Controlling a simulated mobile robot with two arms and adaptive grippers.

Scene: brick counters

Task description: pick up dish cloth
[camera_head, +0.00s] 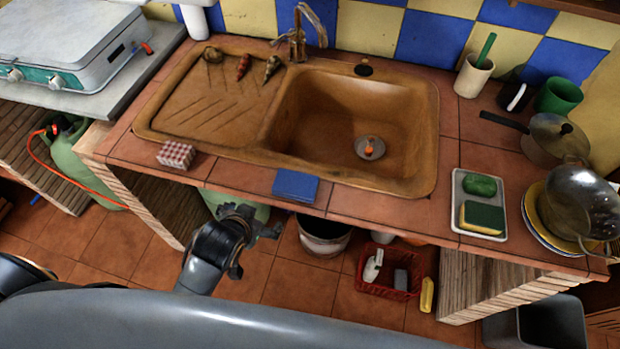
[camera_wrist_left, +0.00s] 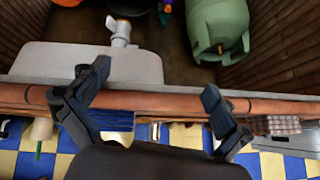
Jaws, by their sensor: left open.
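Two folded cloths lie near the counter's front edge; I cannot tell which is the dish cloth. One is a flat blue cloth (camera_head: 296,186) in front of the sink bowl. The other is a red-and-white checked cloth (camera_head: 176,155) in front of the drainboard. My left gripper (camera_head: 258,225) is open and empty, in front of the counter edge and left of the blue cloth. In the left wrist view its fingers (camera_wrist_left: 133,98) are spread, with the blue cloth (camera_wrist_left: 112,121) showing between them and the checked cloth (camera_wrist_left: 271,125) beyond the right finger. My right gripper is not in view.
A brown sink (camera_head: 345,110) is set in the tiled counter. A tray with a sponge and soap (camera_head: 479,205), a pan (camera_head: 548,138) and a metal colander (camera_head: 580,203) crowd the right side. A red basket (camera_head: 388,277) and a bucket (camera_head: 323,236) stand below the counter.

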